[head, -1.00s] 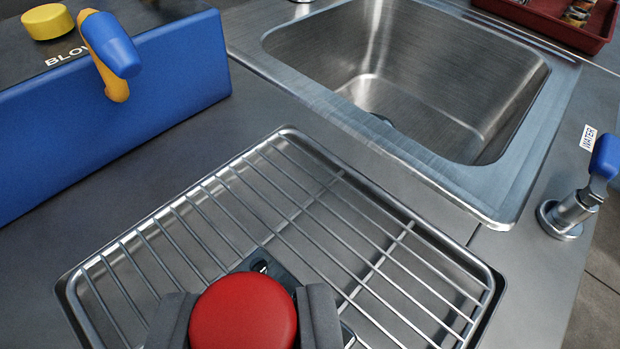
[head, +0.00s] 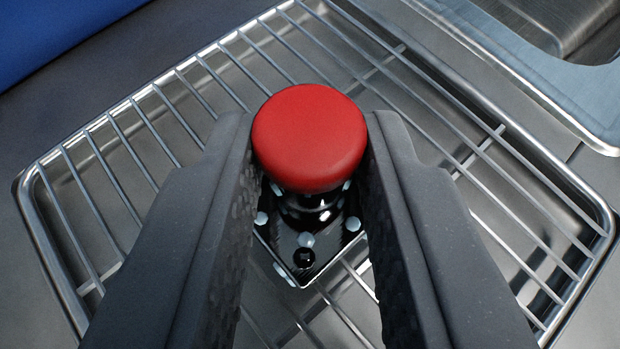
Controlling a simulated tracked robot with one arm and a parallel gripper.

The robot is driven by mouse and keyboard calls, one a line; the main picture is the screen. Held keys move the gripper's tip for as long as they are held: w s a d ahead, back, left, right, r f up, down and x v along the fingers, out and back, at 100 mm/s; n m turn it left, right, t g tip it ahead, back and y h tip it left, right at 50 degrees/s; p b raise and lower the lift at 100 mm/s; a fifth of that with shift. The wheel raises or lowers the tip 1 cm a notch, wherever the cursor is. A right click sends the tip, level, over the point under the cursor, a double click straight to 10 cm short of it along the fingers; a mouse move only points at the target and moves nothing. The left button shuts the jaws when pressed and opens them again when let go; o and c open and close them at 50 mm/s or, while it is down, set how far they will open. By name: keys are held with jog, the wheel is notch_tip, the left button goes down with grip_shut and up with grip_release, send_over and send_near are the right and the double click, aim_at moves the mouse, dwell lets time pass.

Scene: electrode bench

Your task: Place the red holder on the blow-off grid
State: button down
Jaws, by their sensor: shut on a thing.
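The red holder (head: 310,138) has a round red knob on top and a black plate with pale dots below it. The knob sits between the two dark grey fingers of my gripper (head: 312,150), which are shut on it. The holder is over the middle of the blow-off grid (head: 160,103), a metal wire rack in a shallow steel tray. The plate appears at or just above the wires; I cannot tell whether it touches them. My fingers hide parts of the grid on both sides.
The corner of the steel sink (head: 520,60) is at the upper right. A blue panel (head: 60,30) stands at the upper left. Bare grid wires surround the holder, and grey bench shows around the tray.

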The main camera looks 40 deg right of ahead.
jog(key=c, duration=1.2)
grip_release()
jog(key=shift+f, duration=0.1)
jog(key=shift+s+a+r, duration=0.15)
jog(key=shift+s+r, duration=0.1)
jog(key=shift+r, duration=0.05)
jog(key=p+v, duration=0.2)
jog(key=v, duration=0.9)
jog(key=shift+p, duration=0.35)
jog(key=shift+s+a, duration=0.1)
jog(key=shift+s, duration=0.05)
